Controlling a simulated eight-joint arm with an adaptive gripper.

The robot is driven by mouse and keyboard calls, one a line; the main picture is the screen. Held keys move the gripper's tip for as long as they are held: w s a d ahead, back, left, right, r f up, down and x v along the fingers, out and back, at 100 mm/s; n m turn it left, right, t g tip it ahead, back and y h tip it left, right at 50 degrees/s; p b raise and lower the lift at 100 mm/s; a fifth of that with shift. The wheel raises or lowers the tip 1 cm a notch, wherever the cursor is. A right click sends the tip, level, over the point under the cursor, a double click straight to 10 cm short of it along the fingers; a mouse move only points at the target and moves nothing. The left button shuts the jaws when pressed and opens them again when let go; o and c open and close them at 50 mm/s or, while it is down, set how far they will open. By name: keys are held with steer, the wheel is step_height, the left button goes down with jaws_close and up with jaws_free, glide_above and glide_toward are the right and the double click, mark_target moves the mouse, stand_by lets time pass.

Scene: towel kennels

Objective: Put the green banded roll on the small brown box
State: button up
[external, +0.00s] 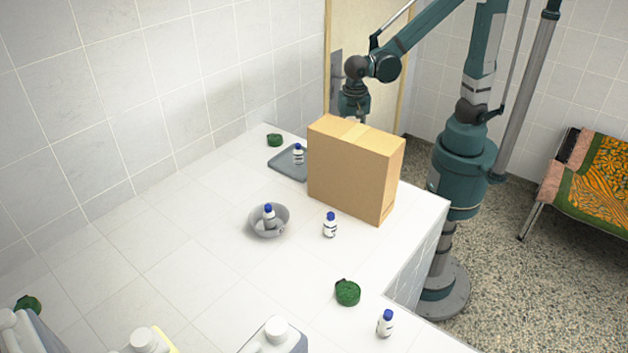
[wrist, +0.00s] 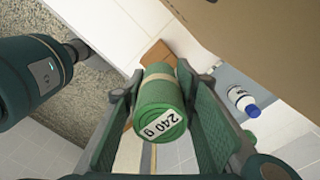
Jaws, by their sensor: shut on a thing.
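My gripper (wrist: 162,105) is shut on a green roll (wrist: 157,98) with a tan band and a white label reading "240 g". The roll lies between the two fingers in the wrist view. A small brown box (wrist: 157,50) shows partly beyond the roll's far end; the roll hides some of it, and I cannot tell whether they touch. In the external view the large cardboard box hides my fingers, the held roll and the small brown box.
The large cardboard box (external: 345,170) stands upright beside my gripper. Behind it is a grey tray (external: 282,167) with a blue-capped bottle (external: 298,155). A grey bowl (external: 284,225) holds another bottle. Green rolls (external: 347,292) and more bottles (external: 330,226) stand on the tiled counter.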

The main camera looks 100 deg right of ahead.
steer(key=shift+f, duration=0.95)
steer(key=shift+f, duration=2.1)
steer(key=shift+f, duration=0.15)
steer(key=o, duration=1)
steer(key=shift+r, duration=0.2)
steer(key=shift+r, duration=5.95)
